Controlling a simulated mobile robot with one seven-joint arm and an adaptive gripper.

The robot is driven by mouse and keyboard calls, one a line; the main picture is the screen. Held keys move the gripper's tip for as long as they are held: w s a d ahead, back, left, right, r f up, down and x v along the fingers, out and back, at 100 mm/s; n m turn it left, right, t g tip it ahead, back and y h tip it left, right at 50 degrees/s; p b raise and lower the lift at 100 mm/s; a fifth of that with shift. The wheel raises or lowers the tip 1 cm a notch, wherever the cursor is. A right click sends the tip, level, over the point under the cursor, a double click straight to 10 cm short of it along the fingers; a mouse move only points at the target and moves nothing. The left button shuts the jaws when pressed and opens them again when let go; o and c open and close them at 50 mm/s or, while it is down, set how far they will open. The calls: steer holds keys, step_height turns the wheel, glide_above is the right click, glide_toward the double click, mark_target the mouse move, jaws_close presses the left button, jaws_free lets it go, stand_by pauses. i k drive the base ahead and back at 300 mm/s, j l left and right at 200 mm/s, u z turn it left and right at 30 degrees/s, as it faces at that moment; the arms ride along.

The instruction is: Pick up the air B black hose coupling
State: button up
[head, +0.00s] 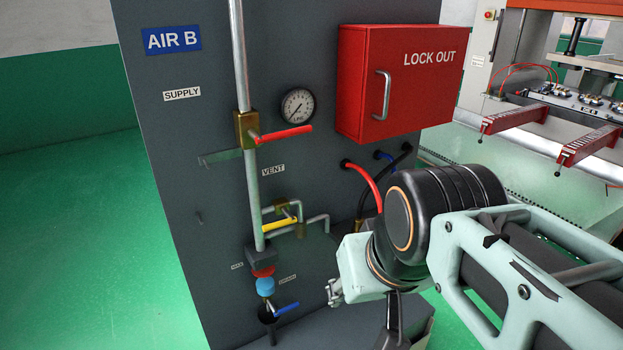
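The AIR B panel (205,110) is a dark grey board with a blue sign. On its right side, below the red box, a black hose (406,148) comes out beside a blue one and a red one. The hoses run down behind my arm, and I cannot make out the black hose's coupling. My gripper (335,292) is low in front of the panel, left of my dark wrist joint. Only a small grey part of it shows, so its opening and anything in it cannot be told.
A red LOCK OUT box (400,85) juts out above the hoses. A pipe with a red lever (285,134), a gauge (297,106), a yellow lever (280,225) and a blue lever (287,309) stand left of my gripper. A machine (560,95) stands right. Green floor (70,240) is clear at left.

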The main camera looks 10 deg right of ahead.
mark_target(358, 221)
steer(key=z, duration=0.4)
steer(key=i+l+u, duration=0.4)
steer(key=l+u, duration=0.15)
steer(key=l, duration=0.15)
steer(key=i+l+u, duration=0.1)
steer(key=l+u, duration=0.15)
steer(key=l, duration=0.15)
steer(key=i+l+u, duration=0.1)
steer(key=l+u, duration=0.15)
steer(key=l, duration=0.2)
steer(key=k+j+z, duration=0.1)
steer(key=k, duration=0.2)
steer(key=k+j+z, duration=0.1)
steer(key=k, duration=0.25)
steer(key=z, duration=0.25)
steer(key=i+u, duration=0.25)
steer(key=i+l+u, duration=0.2)
steer(key=i, duration=0.25)
